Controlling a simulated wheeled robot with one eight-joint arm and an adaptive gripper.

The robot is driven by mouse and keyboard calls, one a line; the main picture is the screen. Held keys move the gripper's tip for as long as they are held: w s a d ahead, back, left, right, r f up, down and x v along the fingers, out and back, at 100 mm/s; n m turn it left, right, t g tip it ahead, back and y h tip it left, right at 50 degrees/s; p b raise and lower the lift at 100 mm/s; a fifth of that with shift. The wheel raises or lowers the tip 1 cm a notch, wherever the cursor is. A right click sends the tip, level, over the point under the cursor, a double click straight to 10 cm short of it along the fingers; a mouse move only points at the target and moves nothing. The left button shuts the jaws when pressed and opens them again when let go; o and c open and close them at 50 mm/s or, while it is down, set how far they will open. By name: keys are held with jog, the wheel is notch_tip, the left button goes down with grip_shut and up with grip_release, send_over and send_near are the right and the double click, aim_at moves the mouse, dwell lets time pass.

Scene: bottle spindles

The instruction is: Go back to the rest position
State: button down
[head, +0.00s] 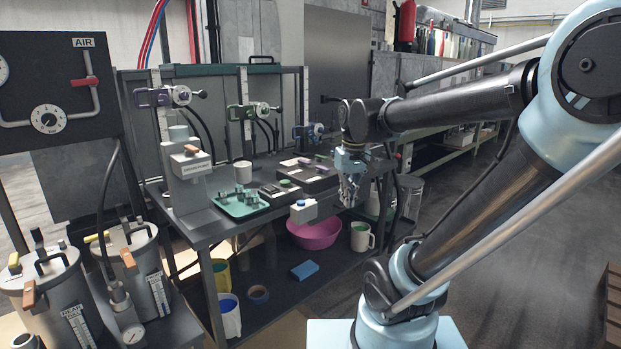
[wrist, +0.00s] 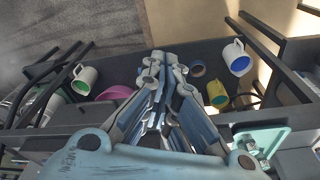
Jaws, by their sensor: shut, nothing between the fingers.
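My gripper (head: 349,196) hangs from the end of my raised arm, pointing down, in front of the right part of the workbench (head: 208,234) in the head view. Its fingers are together with nothing between them. In the wrist view my gripper (wrist: 170,62) reaches up the middle of the picture, with the lower shelf and its containers beyond. Three spindle units, purple (head: 168,96), green (head: 250,111) and blue (head: 307,131), are fixed along the back of the bench. No bottle is in the gripper.
A green tray (head: 226,208) with small parts lies on the bench. Below are a pink basin (head: 315,236), a white mug (head: 361,238) and a blue block (head: 304,270). Two metal tanks (head: 50,290) stand front left. The floor at right (head: 520,250) is largely clear.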

jog(key=s+d+f+m, duration=0.3)
jog(key=s+d+f, duration=0.5)
jog(key=s+f, duration=0.3)
jog(key=shift+s+d+f+m+t, duration=0.15)
jog(key=shift+s+f+m+t, duration=0.15)
jog(key=shift+f, duration=0.25)
jog(key=shift+w+f, duration=0.2)
jog(key=shift+w, duration=0.25)
